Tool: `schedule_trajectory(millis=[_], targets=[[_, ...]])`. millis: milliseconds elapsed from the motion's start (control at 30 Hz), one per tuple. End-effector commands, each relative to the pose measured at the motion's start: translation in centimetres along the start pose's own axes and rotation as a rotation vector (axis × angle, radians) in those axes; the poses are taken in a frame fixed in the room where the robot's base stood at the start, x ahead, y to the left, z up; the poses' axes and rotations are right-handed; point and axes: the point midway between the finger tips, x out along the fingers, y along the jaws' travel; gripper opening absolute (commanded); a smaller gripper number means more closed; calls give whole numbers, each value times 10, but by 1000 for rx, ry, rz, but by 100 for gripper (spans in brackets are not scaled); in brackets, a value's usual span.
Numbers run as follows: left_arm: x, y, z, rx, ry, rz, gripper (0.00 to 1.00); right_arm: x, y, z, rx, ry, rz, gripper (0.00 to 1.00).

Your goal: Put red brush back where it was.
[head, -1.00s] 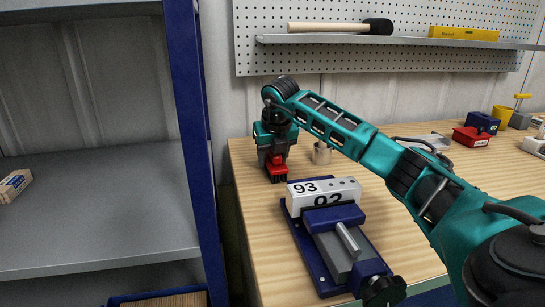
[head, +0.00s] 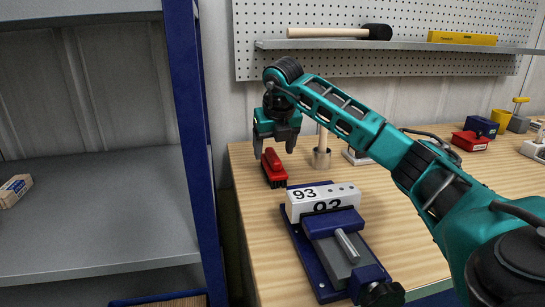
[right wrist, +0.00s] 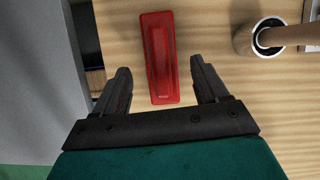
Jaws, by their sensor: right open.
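The red brush (head: 273,168) lies on the wooden bench, bristles down, near its left edge and behind the vise. In the right wrist view the red brush (right wrist: 160,58) lies lengthwise between and beyond the open fingers, with a gap on both sides. My right gripper (head: 275,150) is open and empty just above the brush; its fingers also show in the right wrist view (right wrist: 162,88). My left gripper is not in view.
A blue vise (head: 335,245) holds a white block marked 93 (head: 322,200) in front of the brush. A metal cup (head: 321,158) with an upright handle stands right of the brush. A blue shelf post (head: 190,130) rises left of the bench. Red and blue boxes sit farther right.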

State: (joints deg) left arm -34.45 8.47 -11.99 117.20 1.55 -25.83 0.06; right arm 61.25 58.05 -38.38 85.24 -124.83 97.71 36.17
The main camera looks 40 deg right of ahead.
Motion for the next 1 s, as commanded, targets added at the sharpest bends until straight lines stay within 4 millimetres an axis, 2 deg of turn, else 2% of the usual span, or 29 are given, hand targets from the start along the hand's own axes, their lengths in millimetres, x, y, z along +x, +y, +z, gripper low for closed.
schedule_trajectory(millis=[33, 100, 333, 500, 1000], targets=[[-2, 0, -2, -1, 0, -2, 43, -15, 0, 2, -1, -5, 1, 73], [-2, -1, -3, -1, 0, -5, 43, -29, 0, 2, -1, -5, 1, 73], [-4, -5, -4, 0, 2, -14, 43, -60, 0, 1, 0, -1, 0, 73], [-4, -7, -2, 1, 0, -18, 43, -66, 0, 0, 0, 0, 0, 73], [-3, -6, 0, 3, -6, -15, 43, -66, 0, 0, 0, 0, -1, 73]])
